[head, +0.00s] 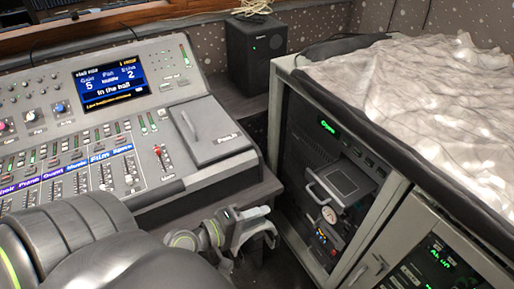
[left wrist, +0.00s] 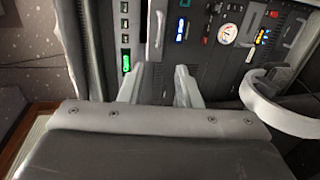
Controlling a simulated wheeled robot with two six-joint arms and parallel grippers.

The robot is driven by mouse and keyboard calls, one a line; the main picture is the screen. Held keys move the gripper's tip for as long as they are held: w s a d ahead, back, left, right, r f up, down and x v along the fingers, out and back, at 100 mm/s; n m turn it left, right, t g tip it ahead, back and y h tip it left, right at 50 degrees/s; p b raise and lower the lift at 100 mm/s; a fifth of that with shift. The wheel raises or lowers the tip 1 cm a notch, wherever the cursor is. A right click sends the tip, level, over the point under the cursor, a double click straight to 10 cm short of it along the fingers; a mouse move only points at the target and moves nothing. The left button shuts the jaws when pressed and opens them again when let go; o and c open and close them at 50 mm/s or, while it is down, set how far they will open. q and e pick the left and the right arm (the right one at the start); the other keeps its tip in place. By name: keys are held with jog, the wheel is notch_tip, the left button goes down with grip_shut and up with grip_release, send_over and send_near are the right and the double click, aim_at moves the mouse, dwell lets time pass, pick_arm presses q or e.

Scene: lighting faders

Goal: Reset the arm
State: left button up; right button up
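My left arm comes in from the lower left in the head view. Its gripper (head: 262,226) is in front of the mixing desk's right end, left of the equipment rack (head: 292,190). In the left wrist view the two pale fingers of my left gripper (left wrist: 160,84) stand apart with nothing between them, so it is open and empty. Beyond them is the dark rack front with small lit displays and a round gauge (left wrist: 228,34). A pale curved handle (left wrist: 285,112) stands out to the right of the fingers. My right gripper is in neither view.
The mixing desk (head: 205,92) has several faders, a lit screen (head: 112,82) and a closed grey lid (head: 207,130). A black speaker (head: 256,52) stands behind. A drawer (head: 343,184) sticks out of the rack. A crumpled pale cloth (head: 410,95) covers the rack top.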

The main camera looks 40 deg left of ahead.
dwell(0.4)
pick_arm(q)
jog(key=s+d+f+m+g+y, duration=0.1)
jog(key=s+d+f+m+g, duration=0.3)
jog(key=m, duration=0.5)
jog(key=s+a+f+m+g+y, duration=0.2)
jog(key=s+a+m+g+y, duration=0.2)
jog(key=s+a+g+y, duration=0.35)
notch_tip(320, 180, down, 25)
jog(key=s+a+h, duration=0.1)
jog(key=a+h, duration=0.1)
jog(key=s+d+f+g, duration=0.1)
jog(key=s+f+g, duration=0.1)
jog(key=s+f, duration=1.3)
jog(key=shift+f+p, duration=0.15)
jog(key=shift+p, duration=0.25)
